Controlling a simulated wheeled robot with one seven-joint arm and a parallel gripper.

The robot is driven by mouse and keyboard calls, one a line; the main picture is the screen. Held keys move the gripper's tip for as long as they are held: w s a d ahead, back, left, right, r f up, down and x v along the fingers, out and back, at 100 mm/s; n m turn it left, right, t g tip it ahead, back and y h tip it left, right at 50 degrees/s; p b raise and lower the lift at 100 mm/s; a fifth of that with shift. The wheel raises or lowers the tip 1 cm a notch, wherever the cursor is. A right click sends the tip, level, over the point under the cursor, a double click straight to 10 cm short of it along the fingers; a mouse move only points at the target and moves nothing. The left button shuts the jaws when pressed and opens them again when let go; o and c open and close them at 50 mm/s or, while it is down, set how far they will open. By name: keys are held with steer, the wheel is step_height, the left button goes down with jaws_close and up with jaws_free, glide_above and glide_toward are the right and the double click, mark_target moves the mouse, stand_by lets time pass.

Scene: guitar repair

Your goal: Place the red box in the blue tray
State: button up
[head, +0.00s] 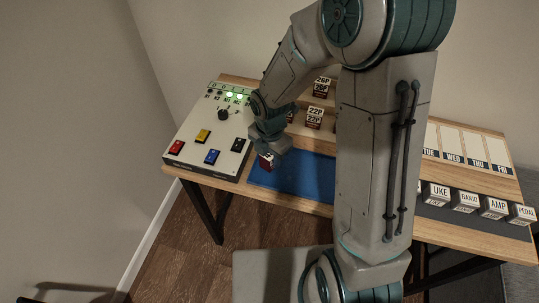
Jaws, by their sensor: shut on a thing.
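My gripper (270,150) points down and is shut on the red box (266,162), which shows as a small red and white block at its fingertips. The box is over the left end of the blue tray (300,178). I cannot tell whether the box touches the tray floor or is held just above it. My arm hides the right part of the tray.
A white panel (188,130) with coloured buttons and green lights stands to the left. Boxes marked 22P (314,118) stand behind the tray on wooden steps. Several labelled grey cubes (465,201) line the right side, before a weekday board (470,148).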

steer(key=shift+f, duration=0.2)
steer(key=o, duration=1.1)
steer(key=shift+c, duration=0.2)
steer(key=shift+r, duration=0.1)
step_height(320, 180, up, 12)
steer(key=p, duration=0.1)
steer(key=s+d+r+m+t, duration=0.1)
steer(key=s+d+r+m, duration=0.3)
steer(key=m, duration=1)
steer(key=s+d+r+m+t, duration=0.2)
steer(key=s+d+r+m, duration=0.2)
steer(key=m, duration=0.9)
steer(key=s+d, duration=0.3)
steer(key=s, duration=0.1)
steer(key=shift+s+d+r+m, duration=0.25)
steer(key=shift+d+m, duration=0.1)
steer(key=shift+m, duration=0.05)
